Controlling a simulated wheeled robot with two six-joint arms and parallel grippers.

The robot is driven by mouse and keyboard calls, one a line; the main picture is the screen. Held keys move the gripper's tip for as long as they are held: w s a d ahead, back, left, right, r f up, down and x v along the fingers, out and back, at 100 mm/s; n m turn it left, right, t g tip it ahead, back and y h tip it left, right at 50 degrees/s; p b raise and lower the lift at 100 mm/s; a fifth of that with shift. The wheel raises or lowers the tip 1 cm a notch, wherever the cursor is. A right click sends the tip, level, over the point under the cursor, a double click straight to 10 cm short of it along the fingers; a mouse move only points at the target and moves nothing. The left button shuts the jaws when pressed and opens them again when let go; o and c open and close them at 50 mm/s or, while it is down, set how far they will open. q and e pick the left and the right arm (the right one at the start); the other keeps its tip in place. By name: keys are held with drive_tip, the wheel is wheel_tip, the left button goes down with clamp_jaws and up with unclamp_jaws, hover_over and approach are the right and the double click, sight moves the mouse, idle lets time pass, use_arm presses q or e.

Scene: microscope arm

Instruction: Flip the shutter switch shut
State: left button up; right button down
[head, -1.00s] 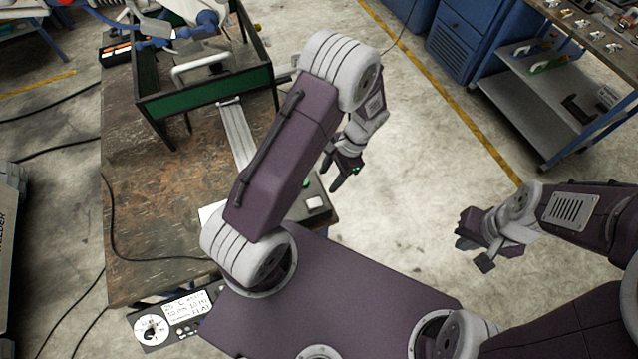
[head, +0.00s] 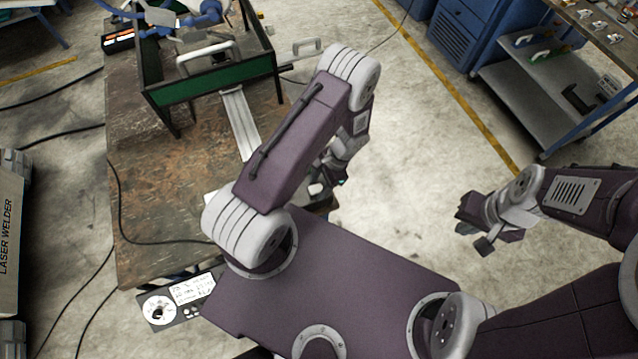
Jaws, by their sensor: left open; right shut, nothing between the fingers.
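I cannot make out the shutter switch for certain. A pale piece (head: 317,189) shows at the table's right edge beside my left gripper, mostly hidden by my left arm. My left gripper (head: 334,184) is open, low beside that edge. Its fingertips are largely hidden, and I cannot tell whether it touches anything. My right gripper (head: 467,222) is shut and empty, over bare floor to the right, well away from the table.
A worn wooden table (head: 150,200) carries a green-sided frame (head: 215,91) and a pale metal strip (head: 239,122). A control panel with a dial (head: 172,300) is near its front edge. A cart (head: 545,90) stands back right. Open floor (head: 420,140) lies between.

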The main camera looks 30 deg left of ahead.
use_arm(q)
clamp_jaws()
drive_tip(key=shift+a+t+h, duration=0.1)
drive_tip(key=shift+t+h, duration=0.3)
drive_tip(key=b, duration=0.2)
drive_tip(key=t+h+b, duration=0.1)
drive_tip(key=b, duration=0.1)
drive_tip(key=t+h+b, duration=0.1)
drive_tip(key=b, duration=0.1)
drive_tip(key=shift+s+a+f, duration=0.15)
drive_tip(key=shift+s+a, duration=0.1)
drive_tip(key=shift+s, duration=0.1)
drive_tip(key=shift+s+r+t+b, duration=0.15)
drive_tip(key=shift+r+t+b, duration=0.15)
drive_tip(key=shift+b, duration=0.1)
unclamp_jaws()
